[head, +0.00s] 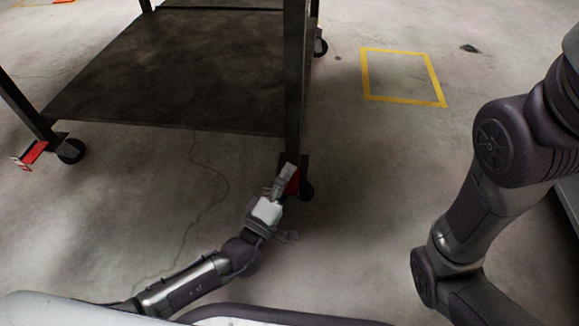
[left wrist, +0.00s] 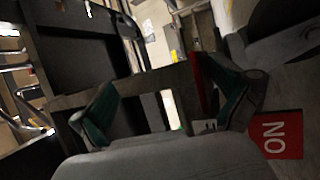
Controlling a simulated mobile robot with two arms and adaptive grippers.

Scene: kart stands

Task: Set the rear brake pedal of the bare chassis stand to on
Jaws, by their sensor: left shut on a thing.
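The chassis stand (head: 170,75) is a dark metal frame with a low shelf on black casters. A red brake pedal (head: 293,182) sits at the caster of its near right leg, partly hidden by my left gripper (head: 284,178). The left gripper is shut on this pedal. In the left wrist view its teal-padded fingers (left wrist: 165,105) stand apart around a dark bar-like part with a red strip beside the right finger. My right gripper is out of view.
Another red pedal (head: 35,152) is at the near left caster (head: 70,151). A yellow floor rectangle (head: 403,77) lies to the right of the stand. The concrete floor around it is mostly clear. My right arm is at the right.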

